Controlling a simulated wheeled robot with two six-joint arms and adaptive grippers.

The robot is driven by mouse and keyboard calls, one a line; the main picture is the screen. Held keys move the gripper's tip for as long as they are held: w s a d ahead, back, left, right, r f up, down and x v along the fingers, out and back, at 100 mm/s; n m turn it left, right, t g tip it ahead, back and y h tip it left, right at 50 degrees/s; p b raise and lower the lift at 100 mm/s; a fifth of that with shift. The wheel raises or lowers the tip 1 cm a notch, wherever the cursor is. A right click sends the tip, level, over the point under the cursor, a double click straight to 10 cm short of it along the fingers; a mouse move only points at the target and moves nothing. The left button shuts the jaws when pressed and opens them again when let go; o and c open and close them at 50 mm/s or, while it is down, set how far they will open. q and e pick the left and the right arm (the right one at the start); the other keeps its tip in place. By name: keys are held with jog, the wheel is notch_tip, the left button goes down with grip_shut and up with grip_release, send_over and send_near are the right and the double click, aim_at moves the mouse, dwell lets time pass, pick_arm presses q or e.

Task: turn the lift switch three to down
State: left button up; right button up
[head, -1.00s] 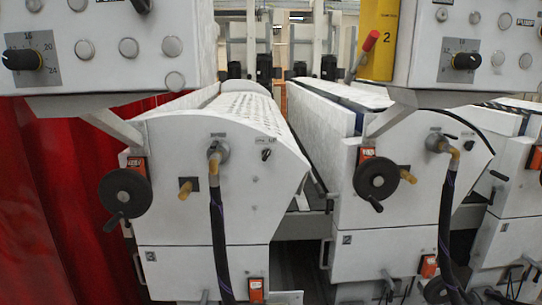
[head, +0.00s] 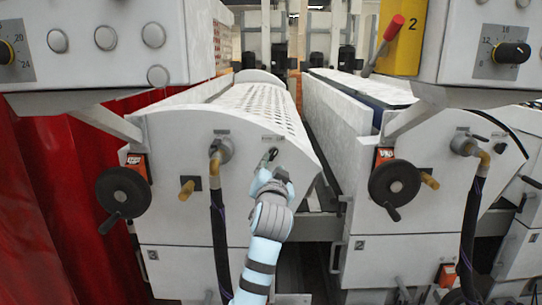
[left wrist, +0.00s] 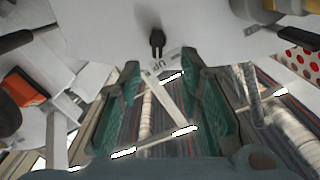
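The lift switch three is a small black knob on the front panel of the left machine (head: 180,215), whose lower plate seems to bear a 3. In the head view the switch (head: 272,154) sits just beyond my left gripper (head: 272,172), which partly covers it. In the left wrist view the black knob (left wrist: 157,42) stands out from the white panel, with a label reading UP (left wrist: 160,66) beside it. My left gripper (left wrist: 161,75) has its two green fingers spread apart, with nothing between them, close to the knob but apart from it. My right gripper is not in view.
A black handwheel (head: 123,190), a brass fitting (head: 187,190) and a dark hose (head: 218,240) stand out left of the switch. A grey control box (head: 110,45) overhangs at upper left. The second machine (head: 400,240) stands to the right across a narrow gap.

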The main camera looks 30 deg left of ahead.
aim_at(273, 155)
pick_arm(q)
jog(key=x, duration=0.8)
jog(key=shift+d+f, duration=0.15)
jog(key=shift+d, duration=0.05)
jog(key=shift+w+a, duration=0.25)
jog(key=shift+s+d, duration=0.1)
grip_shut()
